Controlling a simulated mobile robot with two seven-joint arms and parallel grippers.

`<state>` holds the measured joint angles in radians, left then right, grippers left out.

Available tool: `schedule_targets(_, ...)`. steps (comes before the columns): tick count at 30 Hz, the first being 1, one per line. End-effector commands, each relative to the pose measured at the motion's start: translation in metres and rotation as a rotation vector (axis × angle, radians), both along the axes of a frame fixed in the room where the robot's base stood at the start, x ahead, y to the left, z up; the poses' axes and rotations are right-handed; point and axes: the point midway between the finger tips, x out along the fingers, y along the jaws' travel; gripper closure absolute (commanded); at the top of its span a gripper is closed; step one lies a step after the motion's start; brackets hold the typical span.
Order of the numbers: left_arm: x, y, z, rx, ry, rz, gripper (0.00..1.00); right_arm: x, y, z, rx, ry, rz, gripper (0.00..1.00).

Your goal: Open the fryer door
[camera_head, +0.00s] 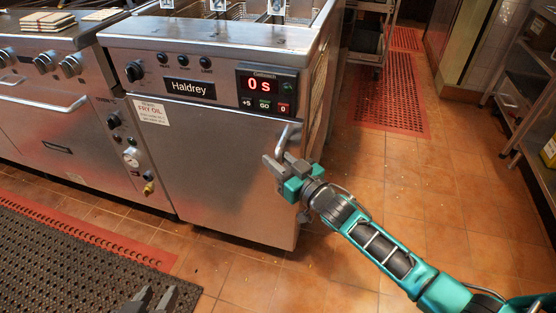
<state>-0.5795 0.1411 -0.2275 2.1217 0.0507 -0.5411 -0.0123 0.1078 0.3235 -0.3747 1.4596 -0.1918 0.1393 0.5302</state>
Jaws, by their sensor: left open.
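The fryer (225,60) is a steel cabinet with a black "Haldrey" plate and a red "0 s" display. Its front door (215,165) is a flat steel panel and looks closed. A curved metal door handle (283,137) sits near the door's upper right edge. My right gripper (283,164) reaches in from the right and is at the handle's lower part, its fingers apart. Whether they touch the handle I cannot tell. My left gripper (154,298) shows only its dark fingertips at the bottom edge, spread and empty, low in front of the fryer.
A griddle unit (55,120) with knobs and an oven handle stands left of the fryer. A black mat (70,260) and red mats (390,95) lie on the tiled floor. A shelf (535,120) stands at right.

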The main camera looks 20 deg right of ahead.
Motion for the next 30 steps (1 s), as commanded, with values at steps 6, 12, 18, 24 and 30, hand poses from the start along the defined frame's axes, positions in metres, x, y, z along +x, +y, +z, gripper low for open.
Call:
schedule_targets(6, -0.0001, 0.0004, -0.0003, 0.002, 0.000, -0.001, 0.57, -0.0002, -0.0001, 0.0000, 0.000, 0.000, 0.000, 0.93)
schedule_targets(12, -0.0003, 0.0008, -0.0014, 0.003, 0.001, -0.001, 0.57, -0.0003, -0.0001, -0.0001, 0.000, 0.000, 0.000, 1.00)
schedule_targets(18, -0.0008, 0.0012, -0.0029, 0.005, 0.004, 0.000, 0.57, -0.0003, -0.0001, -0.0001, 0.000, 0.000, 0.000, 1.00)
schedule_targets(24, -0.0007, 0.0014, -0.0022, 0.005, 0.004, 0.000, 0.57, -0.0015, 0.0004, 0.0001, 0.000, 0.000, -0.002, 1.00)
schedule_targets(30, -0.0005, 0.0017, 0.0010, 0.005, 0.002, 0.001, 0.57, -0.0073, 0.0024, 0.0001, 0.003, 0.002, -0.014, 1.00)
